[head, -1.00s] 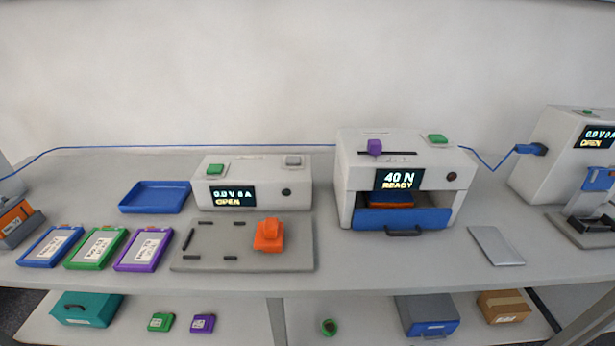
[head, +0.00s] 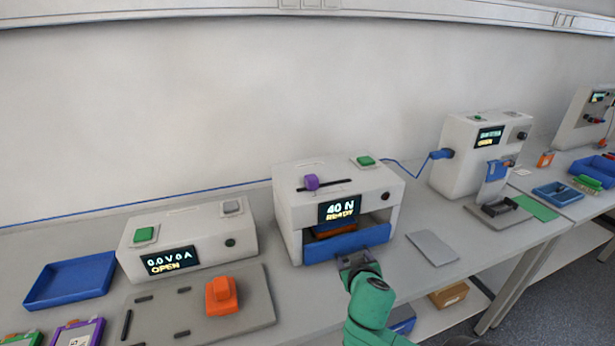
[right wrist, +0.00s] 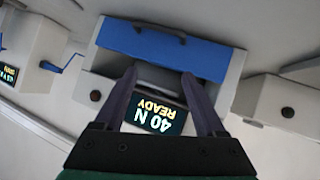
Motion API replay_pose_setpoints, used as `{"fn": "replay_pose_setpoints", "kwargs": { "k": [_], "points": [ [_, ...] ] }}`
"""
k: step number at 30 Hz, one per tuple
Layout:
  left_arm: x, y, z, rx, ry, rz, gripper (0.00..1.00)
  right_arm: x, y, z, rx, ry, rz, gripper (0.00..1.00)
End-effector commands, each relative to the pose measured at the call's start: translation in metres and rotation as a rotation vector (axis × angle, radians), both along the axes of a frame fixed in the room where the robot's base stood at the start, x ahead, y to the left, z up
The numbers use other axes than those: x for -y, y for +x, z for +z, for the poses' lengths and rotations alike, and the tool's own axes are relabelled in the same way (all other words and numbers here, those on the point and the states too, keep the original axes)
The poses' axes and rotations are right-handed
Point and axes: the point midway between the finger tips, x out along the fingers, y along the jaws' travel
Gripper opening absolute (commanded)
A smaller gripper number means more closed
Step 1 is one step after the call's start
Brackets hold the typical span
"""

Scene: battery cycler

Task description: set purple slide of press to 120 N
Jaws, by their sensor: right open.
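The press (head: 290,215) is a white box with a display (head: 340,208) reading "40 N READY". Its purple slide (head: 311,182) sits near the left end of a dark slot on the top. The blue drawer (head: 347,243) is at the press's front, with something orange-brown visible above it. My right gripper (head: 355,262) is in front of the drawer at the end of a green arm. In the right wrist view my right gripper (right wrist: 160,80) is open and empty, its two fingers framing the upside-down display. The purple slide is out of the wrist view. My left gripper is not in view.
A green button (head: 365,160) is on the press top and a dark knob (head: 385,196) on its front. A white tester (head: 205,240) reading "0.0 V 0 A OPEN" stands left. A grey plate (head: 433,247) lies right of the press. A blue cable runs behind.

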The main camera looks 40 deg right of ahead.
Motion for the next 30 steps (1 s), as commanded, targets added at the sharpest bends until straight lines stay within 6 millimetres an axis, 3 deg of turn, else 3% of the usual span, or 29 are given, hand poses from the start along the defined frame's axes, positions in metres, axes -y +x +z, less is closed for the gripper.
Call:
{"fn": "replay_pose_setpoints", "kwargs": {
  "k": [1, 4, 6, 9, 14, 23, 30],
  "points": [
    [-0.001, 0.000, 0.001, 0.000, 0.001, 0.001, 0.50, 0.011, 0.012, 0.023, 0.096, -0.041, 0.005, 0.72],
    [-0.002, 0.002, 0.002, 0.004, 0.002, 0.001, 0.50, 0.017, 0.044, 0.077, 0.339, -0.083, 0.071, 0.72],
    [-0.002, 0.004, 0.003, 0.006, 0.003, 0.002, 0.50, 0.008, 0.065, 0.110, 0.479, -0.077, 0.161, 0.72],
    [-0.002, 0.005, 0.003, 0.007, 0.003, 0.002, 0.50, -0.009, 0.083, 0.135, 0.583, -0.044, 0.267, 0.72],
    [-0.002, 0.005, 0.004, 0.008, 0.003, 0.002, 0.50, -0.015, 0.095, 0.142, 0.612, -0.019, 0.305, 0.72],
    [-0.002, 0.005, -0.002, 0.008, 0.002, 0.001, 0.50, 0.006, 0.146, 0.143, 0.615, -0.032, 0.300, 0.72],
    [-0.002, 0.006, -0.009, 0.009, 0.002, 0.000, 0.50, 0.014, 0.170, 0.142, 0.618, -0.021, 0.293, 0.72]
  ]
}}
